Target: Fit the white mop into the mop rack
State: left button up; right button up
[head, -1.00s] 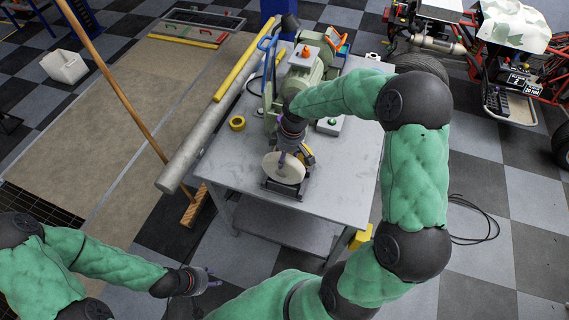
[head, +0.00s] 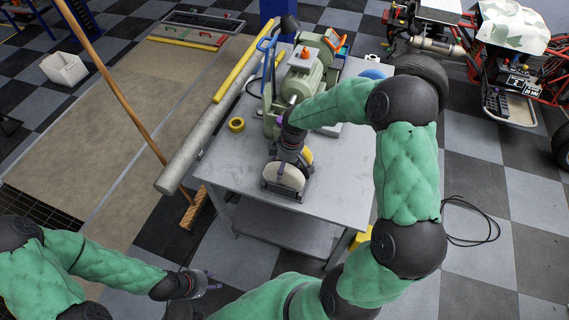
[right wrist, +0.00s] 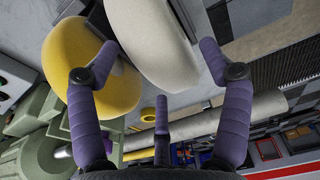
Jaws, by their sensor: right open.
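The white mop (head: 285,176) is a pale disc standing on edge in the dark mop rack (head: 287,194) on the grey bench; its lower edge is hidden by the rack's front. A yellow mop (head: 307,156) stands just behind it. In the right wrist view the white mop (right wrist: 162,45) and yellow mop (right wrist: 92,68) are side by side. My right gripper (right wrist: 155,60) is open, its purple fingers spread around the near ends of the mops, holding nothing. In the head view its tips are hidden behind its wrist. My left gripper (head: 213,281) is empty and open, low beside the bench.
A green bench grinder (head: 300,90) stands behind the rack on the bench (head: 235,170). A yellow tape roll (head: 236,125) lies left of it. The bench's front right is clear.

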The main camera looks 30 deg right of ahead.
pick_arm(q)
jog(key=shift+r+p, duration=0.9)
jog(key=shift+r, duration=0.05)
pick_arm(e)
notch_tip(320, 180, up, 12)
jog(key=s+d, duration=0.1)
jog(key=shift+s, duration=0.2)
jog(key=shift+d+f, duration=0.1)
